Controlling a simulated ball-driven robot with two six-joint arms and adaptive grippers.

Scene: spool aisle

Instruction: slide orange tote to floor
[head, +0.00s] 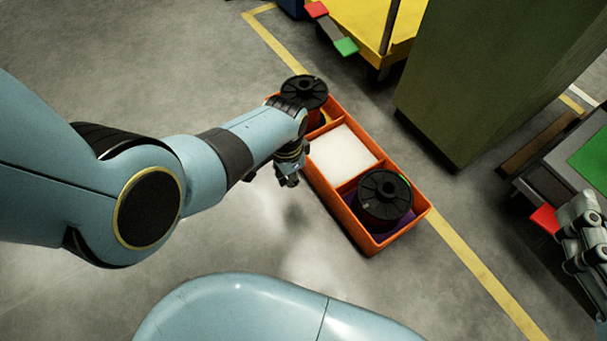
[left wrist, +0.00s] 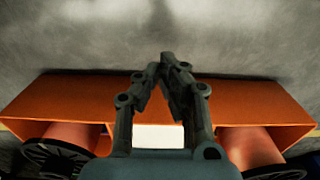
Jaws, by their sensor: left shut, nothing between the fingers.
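The orange tote (head: 352,226) appears to rest on the floor, across the yellow line. It has compartments holding a black-flanged spool (head: 304,91) at the far end, a white block (head: 341,152) in the middle and another black-flanged spool (head: 384,194) at the near end. My left gripper (head: 289,182) is shut and empty, beside the tote's left long wall. In the left wrist view its fingertips (left wrist: 168,58) meet in front of the tote's orange wall (left wrist: 70,98); contact is unclear. My right gripper (head: 578,232) is partly visible at the right edge; its fingers are unclear.
A green cabinet (head: 490,80) stands right of the tote. A yellow cart (head: 375,25) with red and green tabs is behind. A grey stand with a green top (head: 592,155) is at the right. Bare grey floor (head: 150,85) lies to the left.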

